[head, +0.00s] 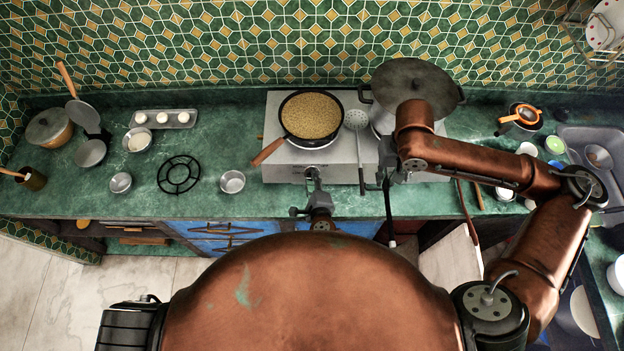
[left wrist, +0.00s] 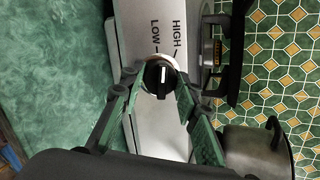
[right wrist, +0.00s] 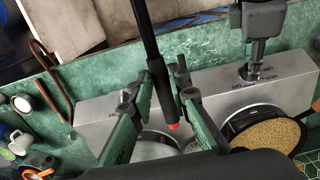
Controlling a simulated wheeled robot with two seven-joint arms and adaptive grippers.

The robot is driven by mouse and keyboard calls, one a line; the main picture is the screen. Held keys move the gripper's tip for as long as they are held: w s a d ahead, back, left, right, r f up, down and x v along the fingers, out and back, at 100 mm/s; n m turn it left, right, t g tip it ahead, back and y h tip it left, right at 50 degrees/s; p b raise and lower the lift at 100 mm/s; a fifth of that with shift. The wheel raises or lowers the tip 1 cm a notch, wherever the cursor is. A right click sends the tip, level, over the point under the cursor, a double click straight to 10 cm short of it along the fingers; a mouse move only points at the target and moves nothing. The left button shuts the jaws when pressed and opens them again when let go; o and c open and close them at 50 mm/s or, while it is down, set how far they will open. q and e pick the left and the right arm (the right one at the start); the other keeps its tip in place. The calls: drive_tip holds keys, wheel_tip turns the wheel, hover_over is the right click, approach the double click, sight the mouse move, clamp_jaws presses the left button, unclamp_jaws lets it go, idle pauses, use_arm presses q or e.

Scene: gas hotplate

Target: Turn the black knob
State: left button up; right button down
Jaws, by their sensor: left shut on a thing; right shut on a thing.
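The black knob (left wrist: 158,78) sits on the hotplate's front panel in the left wrist view, with a short white mark on its face and the words LOW and HIGH printed beside it. My left gripper (left wrist: 162,84) is closed around the knob, one finger on each side. In the head view my left gripper (head: 313,176) is at the front of the hotplate (head: 337,162) and hides the knob. My right gripper (head: 386,166) is shut on a black rod, which shows a red tip in the right wrist view (right wrist: 158,70). The right gripper is in front of the hotplate's right part.
A pan (head: 311,115) of grainy yellow food stands on the left burner, its wooden handle pointing front left. A large lidded pot (head: 414,82) stands on the right. A skimmer (head: 356,120) lies between them. Small bowls and a black trivet (head: 179,174) are on the left counter.

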use_arm(q)
drive_tip(key=shift+n, duration=0.7)
use_arm(e)
drive_tip(key=shift+f, duration=0.2)
use_arm(q)
drive_tip(key=shift+n, duration=0.3)
drive_tip(key=o, duration=1.2)
drive_tip(key=shift+c, duration=0.2)
